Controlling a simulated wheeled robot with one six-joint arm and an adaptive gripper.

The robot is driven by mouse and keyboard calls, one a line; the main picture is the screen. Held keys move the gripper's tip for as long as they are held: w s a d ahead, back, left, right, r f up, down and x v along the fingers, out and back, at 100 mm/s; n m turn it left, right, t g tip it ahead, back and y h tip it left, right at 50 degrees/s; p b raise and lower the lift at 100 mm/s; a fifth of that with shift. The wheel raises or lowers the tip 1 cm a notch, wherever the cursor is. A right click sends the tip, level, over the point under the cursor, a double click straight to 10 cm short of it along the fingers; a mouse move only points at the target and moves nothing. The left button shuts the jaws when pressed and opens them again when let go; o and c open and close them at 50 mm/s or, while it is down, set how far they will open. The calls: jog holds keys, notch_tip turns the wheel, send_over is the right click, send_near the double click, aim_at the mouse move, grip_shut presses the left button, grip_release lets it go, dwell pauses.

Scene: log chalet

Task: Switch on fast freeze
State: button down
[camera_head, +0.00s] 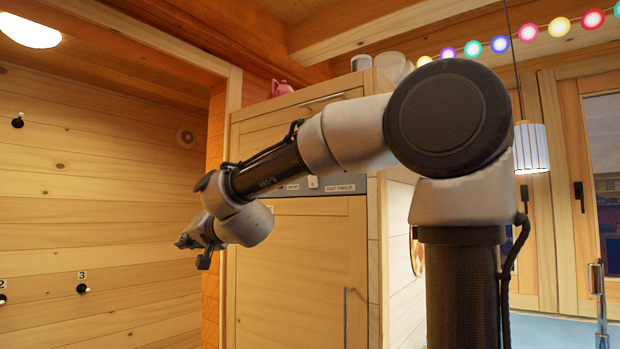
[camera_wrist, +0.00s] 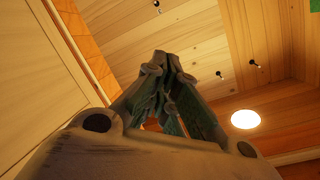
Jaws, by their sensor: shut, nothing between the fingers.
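A grey control strip (camera_head: 360,183) crosses the tall wood-fronted cabinet between its upper and lower doors. The FAST FREEZE label (camera_head: 340,188) is on it, with a small white control (camera_head: 313,183) just to its left. I cannot tell that control's setting. My arm hides part of the strip. My gripper (camera_head: 184,241) is left of the cabinet, in front of the log wall and apart from the strip. In the wrist view, my gripper (camera_wrist: 165,62) is shut and empty, pointing toward wooden boards with dark hooks or switches.
The lower cabinet door (camera_head: 300,265) is shut and has a vertical handle (camera_head: 346,318). Numbered knobs (camera_head: 83,288) stick out of the left wall. A pink jug (camera_head: 281,88) stands on the cabinet. A pendant lamp (camera_head: 530,148) hangs at right.

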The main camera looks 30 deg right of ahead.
jog(key=w+d+r+m+t+h, duration=0.2)
jog(key=d+r+m+h, duration=0.2)
jog(key=r+m+h, duration=0.25)
jog(key=w+d+r+m+t+h, duration=0.3)
jog(key=d+r+m+h, duration=0.2)
jog(key=r+m+h, duration=0.15)
jog(key=s+d+r+m+g+h, duration=0.1)
jog(key=s+d+m+g+h, duration=0.9)
jog(key=s+m+g, duration=0.2)
jog(key=shift+s+d+r+m, duration=0.15)
jog(key=shift+s+d+m, duration=0.2)
jog(key=shift+m, duration=0.85)
jog(key=shift+w+d, duration=0.1)
jog(key=shift+d, duration=0.05)
jog(key=x, duration=1.3)
jog(key=shift+d+r, duration=0.2)
jog(key=shift+d, duration=0.2)
